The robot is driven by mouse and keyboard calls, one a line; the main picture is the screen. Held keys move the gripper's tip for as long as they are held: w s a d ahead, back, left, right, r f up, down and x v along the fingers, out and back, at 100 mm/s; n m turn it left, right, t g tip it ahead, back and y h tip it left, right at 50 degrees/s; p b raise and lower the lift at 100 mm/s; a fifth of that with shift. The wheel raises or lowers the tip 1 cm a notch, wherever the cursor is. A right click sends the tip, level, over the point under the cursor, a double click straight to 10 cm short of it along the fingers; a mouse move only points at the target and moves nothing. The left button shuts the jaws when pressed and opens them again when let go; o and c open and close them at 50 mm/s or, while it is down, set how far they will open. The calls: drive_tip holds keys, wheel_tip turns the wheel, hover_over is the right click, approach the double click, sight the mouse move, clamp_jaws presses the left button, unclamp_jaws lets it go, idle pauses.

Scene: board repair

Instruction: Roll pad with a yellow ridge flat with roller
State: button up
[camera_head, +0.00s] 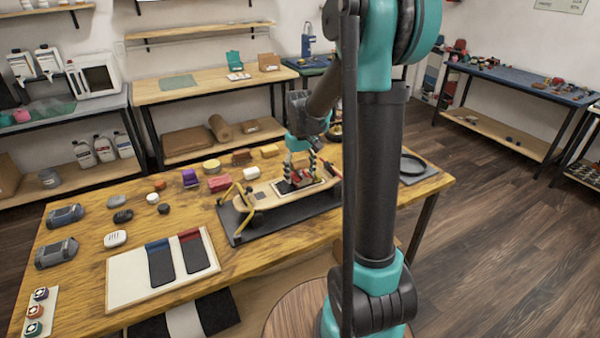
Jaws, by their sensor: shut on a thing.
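My gripper (301,173) is over a wooden skateboard deck (262,191) in the middle of the workbench. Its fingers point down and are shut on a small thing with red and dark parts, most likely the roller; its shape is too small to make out. Below the fingers, a dark pad (284,187) with a pale border lies on the deck. I cannot make out a yellow ridge on it, and I cannot tell whether the held thing touches the pad. My arm hides the deck's right end.
The deck rests on a dark mat (240,234) on the wooden workbench (85,250), with a yellow frame (238,205) at its left end. A white board (125,270) with two dark strips lies front left. Several small blocks and pucks stand behind. A round black dish (411,165) is at right.

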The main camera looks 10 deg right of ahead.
sight(283, 187)
drive_tip(key=shift+s+a+f, duration=0.1)
drive_tip(key=shift+s+a, duration=0.25)
drive_tip(key=shift+a, duration=0.65)
drive_tip(key=shift+s+a, duration=0.3)
drive_tip(key=shift+a, duration=0.7)
drive_tip(key=shift+s+a+f, duration=0.1)
drive_tip(key=shift+s+a, duration=0.25)
drive_tip(key=shift+a, duration=0.65)
drive_tip(key=shift+w+d+r, duration=0.1)
drive_tip(key=shift+w+d, duration=0.15)
drive_tip(key=shift+d, duration=0.5)
drive_tip(key=shift+w+d+r, duration=0.1)
drive_tip(key=shift+w+d, duration=0.15)
drive_tip(key=shift+d, duration=0.5)
drive_tip(key=shift+d, duration=0.15)
